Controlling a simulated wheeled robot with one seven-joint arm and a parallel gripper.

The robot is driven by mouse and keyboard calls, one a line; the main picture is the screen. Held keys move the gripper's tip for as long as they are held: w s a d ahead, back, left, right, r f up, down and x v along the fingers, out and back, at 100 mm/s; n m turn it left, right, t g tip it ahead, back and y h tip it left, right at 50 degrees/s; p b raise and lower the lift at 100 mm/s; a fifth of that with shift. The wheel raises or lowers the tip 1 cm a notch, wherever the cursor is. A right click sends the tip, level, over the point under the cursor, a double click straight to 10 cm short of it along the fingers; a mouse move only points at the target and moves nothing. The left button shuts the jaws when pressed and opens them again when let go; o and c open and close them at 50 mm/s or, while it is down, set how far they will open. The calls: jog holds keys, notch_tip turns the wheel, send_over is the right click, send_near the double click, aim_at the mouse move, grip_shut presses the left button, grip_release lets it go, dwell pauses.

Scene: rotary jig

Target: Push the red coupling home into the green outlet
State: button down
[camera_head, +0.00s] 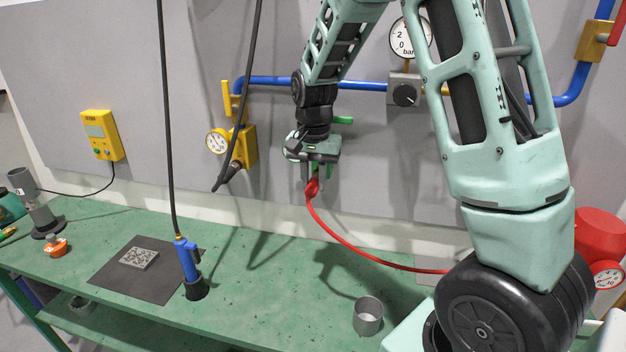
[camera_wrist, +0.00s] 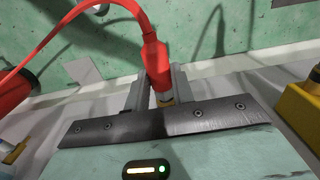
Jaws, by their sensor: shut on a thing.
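My gripper (camera_head: 313,181) is in front of the grey wall panel, above the bench, with its fingers pointing down. It is shut on the red coupling (camera_head: 313,188), whose red hose curves down and right. In the wrist view the red coupling (camera_wrist: 156,62) sits between the fingers (camera_wrist: 157,92), with a metal and brass-coloured end nearer the palm. A green handle (camera_head: 344,120) shows just right of my wrist, seemingly part of the green outlet. The outlet's mouth is hidden behind my gripper, so I cannot tell whether the coupling touches it.
A yellow valve block (camera_head: 244,146) with a gauge and a black hose is on the wall to the left. A blue pipe (camera_head: 275,82) runs along the wall.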

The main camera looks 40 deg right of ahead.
jog(key=shift+w+d, duration=0.25)
jog(key=shift+d, duration=0.05)
jog(key=c, duration=1.1)
grip_release()
jog(key=shift+r, duration=0.15)
